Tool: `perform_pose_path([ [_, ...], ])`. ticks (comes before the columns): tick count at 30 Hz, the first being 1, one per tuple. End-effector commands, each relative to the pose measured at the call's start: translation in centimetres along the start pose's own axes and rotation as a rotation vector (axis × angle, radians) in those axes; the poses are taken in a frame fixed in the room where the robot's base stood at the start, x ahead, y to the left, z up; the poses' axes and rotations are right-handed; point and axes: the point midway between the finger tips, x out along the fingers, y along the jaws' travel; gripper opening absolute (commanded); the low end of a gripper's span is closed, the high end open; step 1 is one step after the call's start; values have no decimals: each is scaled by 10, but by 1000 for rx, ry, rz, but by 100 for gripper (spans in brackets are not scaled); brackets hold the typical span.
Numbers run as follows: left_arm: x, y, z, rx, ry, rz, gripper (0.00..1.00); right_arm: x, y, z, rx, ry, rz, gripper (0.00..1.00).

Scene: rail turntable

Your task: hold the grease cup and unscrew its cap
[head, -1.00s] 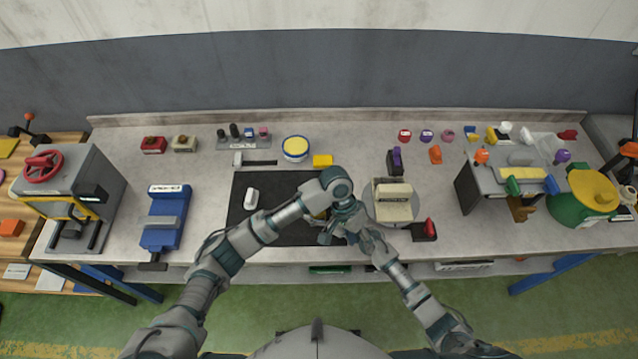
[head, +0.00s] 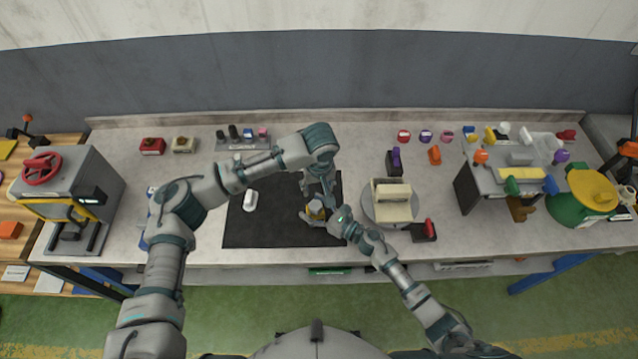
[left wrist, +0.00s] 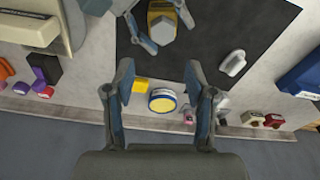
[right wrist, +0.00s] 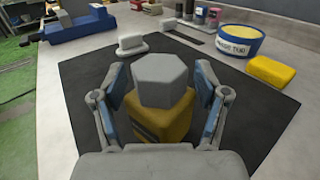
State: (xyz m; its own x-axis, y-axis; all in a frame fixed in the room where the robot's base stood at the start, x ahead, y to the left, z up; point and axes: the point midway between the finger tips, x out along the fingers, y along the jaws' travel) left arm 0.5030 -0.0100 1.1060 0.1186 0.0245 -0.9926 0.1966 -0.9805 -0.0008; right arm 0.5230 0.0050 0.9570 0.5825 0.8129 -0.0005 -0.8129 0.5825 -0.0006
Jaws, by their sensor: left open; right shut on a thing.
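The grease cup has a yellow body (right wrist: 170,120) and a grey hexagonal cap (right wrist: 162,78). The cap sits on top of the body. In the head view the cup (head: 315,211) is over the right part of the black mat (head: 270,232). My right gripper (right wrist: 158,100) is shut on the yellow body, one finger on each side, below the cap. My left gripper (left wrist: 160,95) is open and empty. It hangs behind the cup, apart from it; in the left wrist view the cup (left wrist: 163,24) lies beyond the fingertips, near the top edge.
A white part (head: 250,200) lies on the mat's left side. A round tub (right wrist: 225,40) and a yellow block (right wrist: 278,75) stand behind the mat. A turntable with a beige box (head: 393,203) stands close to the right. The mat's middle is clear.

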Motion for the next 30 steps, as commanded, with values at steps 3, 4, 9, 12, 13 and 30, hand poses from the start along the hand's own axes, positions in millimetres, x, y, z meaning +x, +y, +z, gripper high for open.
perform_pose_path([
  [3, 16, 0, 1, 1, -2, -3, 56, 0, 1, -2, 2, 2, 2, 11],
  [4, 22, 0, 1, 1, -3, -3, 56, 0, 1, -2, 2, 2, 2, 11],
  [9, 56, 0, 1, 0, -2, -4, 56, -1, 2, -2, 2, 2, 3, 11],
  [12, 76, 0, 1, 0, -2, -3, 56, -1, 2, -2, 3, 2, 3, 11],
  [13, 82, 0, 1, 0, -2, -3, 56, -1, 2, -2, 3, 2, 3, 11],
  [30, 115, 0, 1, 1, -1, 0, 56, -1, 2, -2, 3, 2, 3, 11],
])
